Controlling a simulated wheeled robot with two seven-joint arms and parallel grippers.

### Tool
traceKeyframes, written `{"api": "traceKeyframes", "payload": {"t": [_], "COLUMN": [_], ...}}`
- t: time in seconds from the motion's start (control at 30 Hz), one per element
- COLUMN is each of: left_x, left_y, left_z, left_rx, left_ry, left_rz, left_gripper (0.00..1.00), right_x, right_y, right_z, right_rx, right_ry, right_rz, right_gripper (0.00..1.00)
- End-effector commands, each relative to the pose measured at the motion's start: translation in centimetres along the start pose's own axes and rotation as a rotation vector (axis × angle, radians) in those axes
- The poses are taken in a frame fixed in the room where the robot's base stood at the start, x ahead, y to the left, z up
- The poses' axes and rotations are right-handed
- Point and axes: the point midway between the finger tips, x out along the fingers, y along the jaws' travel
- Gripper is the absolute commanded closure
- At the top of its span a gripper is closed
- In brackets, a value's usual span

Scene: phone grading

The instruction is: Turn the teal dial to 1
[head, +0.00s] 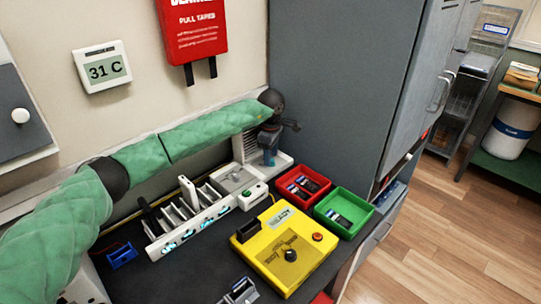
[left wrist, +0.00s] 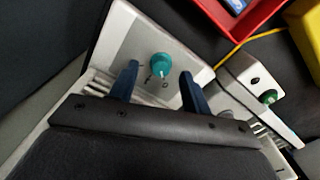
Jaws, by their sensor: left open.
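The teal dial (left wrist: 161,66) is a round knob on a pale panel (left wrist: 122,42) in the left wrist view. Small dark marks sit on the panel beside it, too small to read surely. A light pointer line shows on the dial's lower side, toward the gripper. My left gripper (left wrist: 160,88) is open, with blue fingers on either side of the dial's near edge and nothing between them. In the head view my left gripper (head: 269,157) is over the white unit at the back by the grey cabinet, and the dial is hidden there. My right gripper is not in view.
A white box with a green button (left wrist: 269,97) stands beside the panel. A phone rack (head: 190,232), a yellow tester with a black knob (head: 290,255), a red tray (head: 322,196) and a green tray (head: 360,222) crowd the bench. A grey cabinet (head: 335,80) stands close behind.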

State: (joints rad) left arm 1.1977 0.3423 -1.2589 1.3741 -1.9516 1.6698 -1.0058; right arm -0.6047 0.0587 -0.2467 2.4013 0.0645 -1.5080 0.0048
Motion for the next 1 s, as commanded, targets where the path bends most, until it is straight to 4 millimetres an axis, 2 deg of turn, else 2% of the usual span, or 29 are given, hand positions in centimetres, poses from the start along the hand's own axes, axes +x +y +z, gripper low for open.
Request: {"api": "traceKeyframes", "payload": {"t": [0.2,0.47,0.57,0.7,1.0], "left_x": [1.4,1.6,1.6,1.6,1.8], "left_y": [0.0,0.0,0.0,0.0,0.0], "left_z": [0.0,0.0,0.0,0.0,0.0], "left_rx": [0.000,0.000,0.000,0.000,0.026], "left_ry": [0.000,0.000,0.000,0.000,0.000], "left_rz": [0.000,0.000,0.000,0.000,0.000], "left_gripper": [0.52,0.52,0.68,0.95,0.96], "right_x": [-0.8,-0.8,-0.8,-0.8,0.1], "right_y": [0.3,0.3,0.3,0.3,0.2], "right_z": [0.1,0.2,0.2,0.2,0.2], "right_rx": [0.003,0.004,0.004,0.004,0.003], "right_ry": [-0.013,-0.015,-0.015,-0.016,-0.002], "right_rz": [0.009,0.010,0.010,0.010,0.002], "right_gripper": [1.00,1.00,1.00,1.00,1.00]}}
